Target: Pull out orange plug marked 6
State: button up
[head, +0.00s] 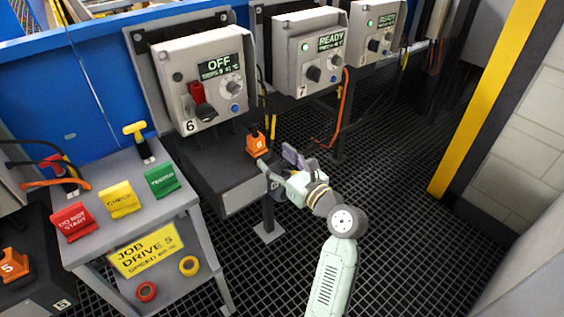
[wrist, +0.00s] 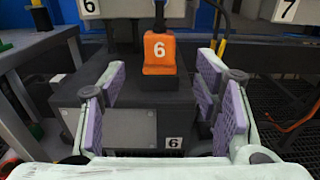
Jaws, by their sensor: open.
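The orange plug marked 6 (head: 257,144) stands upright on a dark grey box below control panel 6. In the wrist view the plug (wrist: 160,66) is ahead of my gripper (wrist: 162,88), centred between the purple-padded fingers. The fingers are spread wide, with nothing between them, and look short of the plug. In the head view my gripper (head: 286,164) is just right of and in front of the plug, apart from it. A dark cable rises from the plug's top. The dark grey box (wrist: 130,128) carries a small "6" label.
Control panel 6 (head: 202,80) reads OFF, with a red piece on its switch. Panel 7 (head: 311,55) and another panel to its right read READY. A grey cart (head: 100,232) with coloured tags stands left. Another orange plug, marked 5 (head: 13,264), is far left. Grated floor is open at right.

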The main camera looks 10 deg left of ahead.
aim_at(256, 134)
jog(key=x, duration=0.9)
jog(key=shift+w+a+p, duration=0.2)
jog(key=shift+a+p, duration=0.05)
jog(key=shift+p, duration=0.15)
jog(key=shift+c, duration=0.4)
jog(key=shift+r, duration=0.1)
jog(key=c, duration=1.3)
jog(key=shift+o, duration=0.2)
jog(key=shift+r, duration=0.2)
jog(key=shift+r+p, duration=0.45)
jog(key=shift+p, duration=0.3)
jog(key=shift+r+p, duration=0.75)
jog(key=shift+p, duration=0.2)
jog(key=shift+s+d, duration=0.1)
jog(key=p+v, duration=0.4)
jog(key=v, duration=0.5)
jog(key=shift+s+d, duration=0.25)
jog(key=shift+d, duration=0.05)
